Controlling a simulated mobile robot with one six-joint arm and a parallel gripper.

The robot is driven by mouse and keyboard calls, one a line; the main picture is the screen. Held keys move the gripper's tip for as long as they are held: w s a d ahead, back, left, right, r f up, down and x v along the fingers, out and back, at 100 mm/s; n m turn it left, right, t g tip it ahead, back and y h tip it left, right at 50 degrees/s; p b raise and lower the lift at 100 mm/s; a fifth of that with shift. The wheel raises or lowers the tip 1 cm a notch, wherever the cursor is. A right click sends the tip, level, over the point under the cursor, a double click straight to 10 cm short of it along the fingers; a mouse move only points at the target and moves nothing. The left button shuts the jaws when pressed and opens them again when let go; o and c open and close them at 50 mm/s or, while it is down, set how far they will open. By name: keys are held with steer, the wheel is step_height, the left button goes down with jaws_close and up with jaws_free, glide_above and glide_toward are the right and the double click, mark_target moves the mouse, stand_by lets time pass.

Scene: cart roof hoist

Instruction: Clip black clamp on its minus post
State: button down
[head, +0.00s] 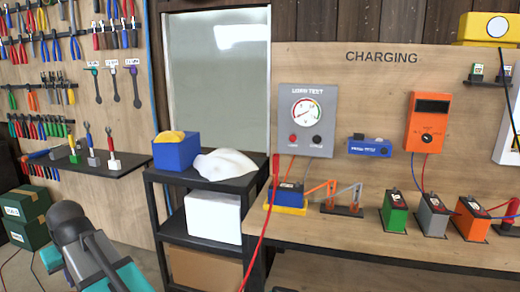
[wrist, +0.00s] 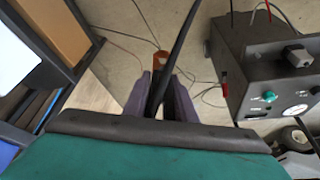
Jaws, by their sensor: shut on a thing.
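In the wrist view, my gripper (wrist: 160,82) is shut on the black clamp (wrist: 158,98), a dark narrow piece between its purple-grey fingers. A copper-coloured part (wrist: 160,60) shows just beyond the fingertips, and a long black strip runs up and right. Much of the clamp is hidden by the fingers. In the head view, a blue battery (head: 289,194) sits on a yellow base at the left of the bench. A red handle (head: 275,170) stands at its left with a red cable hanging down. I cannot make out the minus post. My fingertips do not show in the head view.
Green (head: 395,213), grey (head: 432,218) and orange (head: 471,221) batteries stand along the bench (head: 350,237). A black shelf cart (head: 153,215) is left of the bench. In the wrist view, a dark box with a dial (wrist: 275,88) is at right; loose cables cross the floor.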

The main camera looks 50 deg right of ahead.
steer(key=shift+a, duration=0.25)
